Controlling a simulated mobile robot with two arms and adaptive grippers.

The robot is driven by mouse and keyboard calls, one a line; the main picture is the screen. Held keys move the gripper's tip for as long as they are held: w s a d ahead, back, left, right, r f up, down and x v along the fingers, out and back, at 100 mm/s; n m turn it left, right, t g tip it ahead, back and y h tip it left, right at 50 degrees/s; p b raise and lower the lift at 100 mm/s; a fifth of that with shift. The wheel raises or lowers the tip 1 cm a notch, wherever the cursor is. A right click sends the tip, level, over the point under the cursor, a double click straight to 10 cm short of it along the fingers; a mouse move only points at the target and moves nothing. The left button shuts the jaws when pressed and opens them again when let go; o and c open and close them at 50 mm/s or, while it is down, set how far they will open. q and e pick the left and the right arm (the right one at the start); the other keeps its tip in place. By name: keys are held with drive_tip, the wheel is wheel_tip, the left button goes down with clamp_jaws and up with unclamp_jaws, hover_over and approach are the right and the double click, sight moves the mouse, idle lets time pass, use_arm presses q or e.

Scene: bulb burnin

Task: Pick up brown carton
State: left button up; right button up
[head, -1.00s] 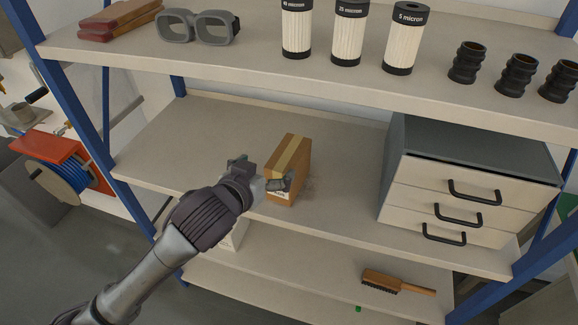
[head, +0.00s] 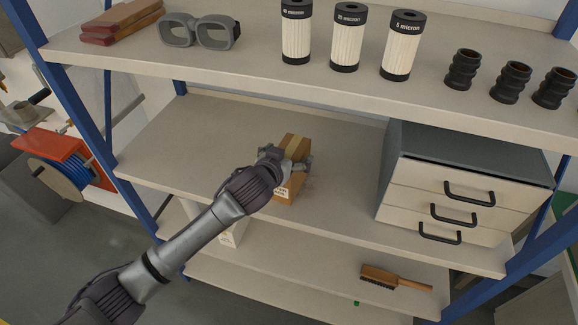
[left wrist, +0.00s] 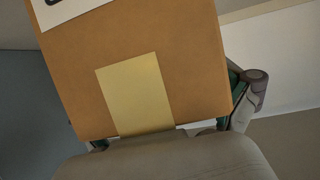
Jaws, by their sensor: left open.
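The brown carton (head: 292,186) stands on the middle shelf, with tan tape over its top and a white label low on its front. In the left wrist view the carton (left wrist: 195,60) fills much of the picture, with a strip of tape and part of a label showing. My left gripper (head: 286,160) is open at the upper part of the carton, with its fingers at either side of it. One finger shows beside the carton's right edge in the left wrist view; the other is mostly hidden. My right gripper is not in view.
A grey drawer cabinet (head: 455,165) stands right of the carton on the middle shelf (head: 190,140). A brush (head: 396,277) lies on the lower shelf. The middle shelf is clear left of the carton.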

use_arm(q)
drive_tip(key=shift+s+f, duration=0.1)
drive_tip(key=c, duration=1.8)
